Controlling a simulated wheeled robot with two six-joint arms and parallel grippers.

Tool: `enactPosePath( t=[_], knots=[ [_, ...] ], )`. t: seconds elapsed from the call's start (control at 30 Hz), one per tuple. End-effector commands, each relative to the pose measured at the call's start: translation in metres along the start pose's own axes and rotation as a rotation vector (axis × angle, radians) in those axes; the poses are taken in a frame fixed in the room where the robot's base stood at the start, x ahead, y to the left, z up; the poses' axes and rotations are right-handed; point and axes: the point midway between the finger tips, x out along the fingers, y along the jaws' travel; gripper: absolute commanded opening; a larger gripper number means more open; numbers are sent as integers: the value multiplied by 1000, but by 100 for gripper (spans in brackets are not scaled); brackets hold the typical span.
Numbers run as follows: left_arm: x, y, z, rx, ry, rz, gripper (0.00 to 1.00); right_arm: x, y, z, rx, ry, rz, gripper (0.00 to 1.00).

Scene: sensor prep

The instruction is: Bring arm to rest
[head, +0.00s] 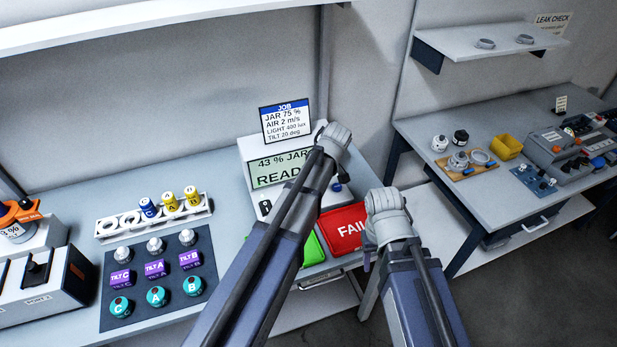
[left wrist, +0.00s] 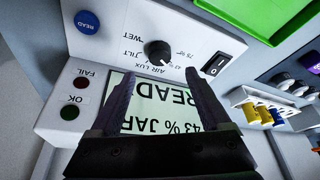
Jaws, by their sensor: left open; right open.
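My left arm reaches up over the reader box (head: 253,160), its wrist in front of the box's right part in the head view. My left gripper (left wrist: 158,105) shows in the left wrist view, open and empty, its two fingers apart before the box's display (left wrist: 165,98). The display reads 43 % JAR and READ. My right arm (head: 400,260) stands at the right of the red FAIL pad (head: 343,232). My right gripper (head: 369,250) is mostly hidden behind its own wrist; it is open and nothing shows in it.
The table holds a dark mat (head: 137,292) with several jars and purple TILT blocks, a white rack (head: 112,228) with vials, and a port box (head: 45,285) at left. A job card (head: 286,120) stands on the reader. A second table (head: 480,200) stands at right, beyond a gap.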

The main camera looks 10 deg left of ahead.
Motion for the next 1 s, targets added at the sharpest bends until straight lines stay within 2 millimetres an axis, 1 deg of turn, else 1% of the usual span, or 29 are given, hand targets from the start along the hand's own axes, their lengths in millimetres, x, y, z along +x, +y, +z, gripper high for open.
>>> enactPosePath(
  t=[0.33,0.37,0.43,0.47,0.57,0.6,0.67,0.7,0.8,0.9,1.0],
  knots=[
    [1,0,1,3,-1,0,81,1,0,0,0,0,0,50],
    [0,-2,2,11,-3,0,81,1,0,0,0,0,0,50],
    [-3,-8,12,63,-16,0,81,1,0,0,0,0,0,50],
    [-5,-13,19,103,-25,0,81,1,0,0,0,0,0,50],
    [-15,-36,52,310,-72,5,81,1,0,0,0,0,0,50],
    [-20,-47,68,415,-96,11,81,1,0,0,0,0,0,50],
    [-27,-64,92,578,-134,23,81,1,0,0,0,0,0,50],
    [-32,-76,106,685,-157,34,81,1,0,0,0,0,0,50],
    [-42,-102,139,935,-212,66,81,1,0,0,0,0,0,50],
    [-51,-124,163,1141,-255,100,81,1,0,0,0,0,0,50],
    [-57,-139,179,1289,-284,130,81,1,0,0,0,0,0,50]
  ],
)
